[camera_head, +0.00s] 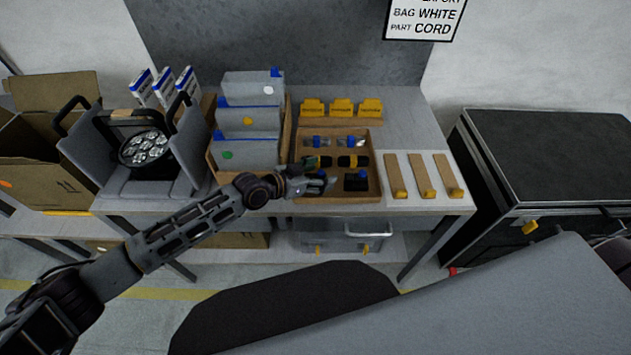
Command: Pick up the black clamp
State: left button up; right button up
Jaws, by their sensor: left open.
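A shallow wooden tray (376,190) on the table holds small parts in compartments. A black piece (356,183), which looks like the black clamp, lies in its front right part; its exact shape is too small to tell. Black-and-yellow pieces (346,161) lie in the row behind it. My left gripper (328,183) is open at the front left of the tray, just left of the black piece. It hides part of the tray's front left compartment. My right gripper is not in view.
Grey bins (249,152) stand left of the tray, and a stage light (147,149) in a grey holder farther left. Yellow clips (342,107) stand behind the tray. Wooden strips (422,177) lie to its right. A black case (553,160) stands beyond the table.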

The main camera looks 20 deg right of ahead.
pick_arm(q)
jog(key=shift+w+d+f, duration=0.1)
jog(key=shift+d+f, duration=0.05)
jog(key=shift+d, duration=0.1)
dwell(0.3)
grip_shut()
dwell(0.4)
